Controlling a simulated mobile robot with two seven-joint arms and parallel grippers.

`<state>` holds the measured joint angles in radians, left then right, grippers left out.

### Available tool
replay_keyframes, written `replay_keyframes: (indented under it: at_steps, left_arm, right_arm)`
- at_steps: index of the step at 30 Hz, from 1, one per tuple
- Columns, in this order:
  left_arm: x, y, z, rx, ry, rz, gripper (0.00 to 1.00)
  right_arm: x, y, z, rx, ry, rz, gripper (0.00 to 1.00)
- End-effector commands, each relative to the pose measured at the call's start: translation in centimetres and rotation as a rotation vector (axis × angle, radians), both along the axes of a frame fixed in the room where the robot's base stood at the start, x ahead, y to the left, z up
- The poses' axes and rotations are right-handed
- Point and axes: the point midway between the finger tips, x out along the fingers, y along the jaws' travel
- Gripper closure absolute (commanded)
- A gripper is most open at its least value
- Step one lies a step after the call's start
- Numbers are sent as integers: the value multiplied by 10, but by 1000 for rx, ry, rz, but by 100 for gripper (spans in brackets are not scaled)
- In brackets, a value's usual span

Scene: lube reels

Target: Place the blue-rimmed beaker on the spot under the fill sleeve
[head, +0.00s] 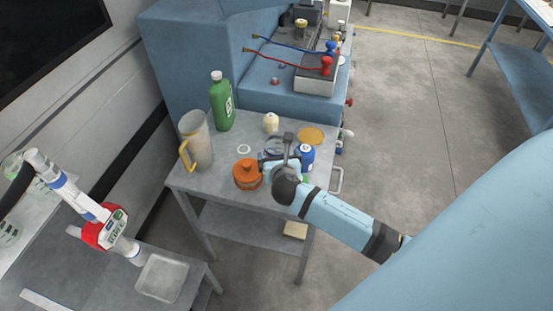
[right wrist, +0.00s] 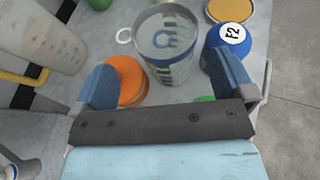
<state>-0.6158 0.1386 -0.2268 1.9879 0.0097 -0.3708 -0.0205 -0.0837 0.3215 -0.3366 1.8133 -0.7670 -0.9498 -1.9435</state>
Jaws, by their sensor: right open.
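The clear beaker (right wrist: 168,48) with a bluish rim and printed markings stands upright on the grey cart in the right wrist view. In the head view the beaker (head: 273,146) is partly hidden by my right gripper (head: 281,164). My right gripper (right wrist: 162,78) is open and empty, with its blue fingers to either side and the beaker ahead between them; I cannot tell whether they touch it. The white fill pipe with a red-framed meter (head: 105,229) stands over the lower-left bench. Its sleeve end and the spot below are not clear. My left gripper is out of view.
Close around the beaker are an orange lidded pot (head: 247,174), a blue-and-white container (head: 305,156) and a yellow-brown disc (head: 310,136). A tall jug (head: 197,142) and green bottle (head: 221,103) stand further left. A square tray (head: 162,278) sits on the lower-left bench.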

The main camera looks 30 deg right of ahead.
Motion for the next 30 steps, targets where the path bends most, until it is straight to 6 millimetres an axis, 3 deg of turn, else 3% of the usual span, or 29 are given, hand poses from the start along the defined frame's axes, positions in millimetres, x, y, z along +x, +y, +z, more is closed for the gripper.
replay_keyframes:
  at_steps: [18, 27, 28, 30]
  left_arm:
    - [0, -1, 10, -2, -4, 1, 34]
    - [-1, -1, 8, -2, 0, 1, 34]
    - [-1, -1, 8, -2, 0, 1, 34]
    - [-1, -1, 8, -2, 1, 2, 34]
  right_arm:
    - [58, -35, -23, 2, 0, -1, 0]
    - [63, -38, -26, 2, 0, 0, 0]
    - [63, -38, -26, 2, 0, 0, 2]
    - [63, -38, -26, 2, 0, 0, 18]
